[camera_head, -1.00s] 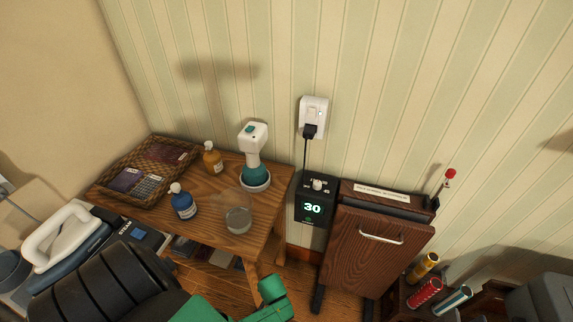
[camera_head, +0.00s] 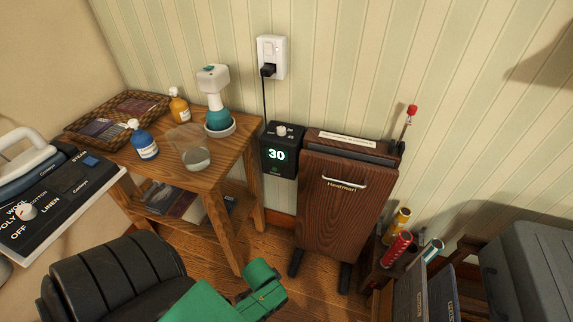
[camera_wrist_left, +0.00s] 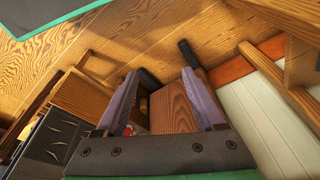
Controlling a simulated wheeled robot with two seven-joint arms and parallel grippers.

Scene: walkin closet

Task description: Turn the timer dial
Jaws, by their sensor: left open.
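The timer (camera_head: 279,150) is a black box fixed beside the trouser press, its lit display reading 30. Its small white dial (camera_head: 281,130) sits on top, with white markings around it. A black plug (camera_head: 268,70) in the wall socket above has a cable running down to the timer. The green end of my left arm is low in the head view, below and apart from the timer; its fingers cannot be made out there. In the left wrist view my left gripper (camera_wrist_left: 160,85) is open, its purple fingers apart, with a wooden panel beyond. The timer does not show there. My right gripper is out of view.
The wooden trouser press (camera_head: 345,205) stands right of the timer on black feet. A wooden side table (camera_head: 236,150) at left carries a steamer (camera_head: 215,100), bottles, a glass and a wicker tray. Coloured tubes (camera_head: 396,246) and a grey case (camera_head: 535,265) are at right.

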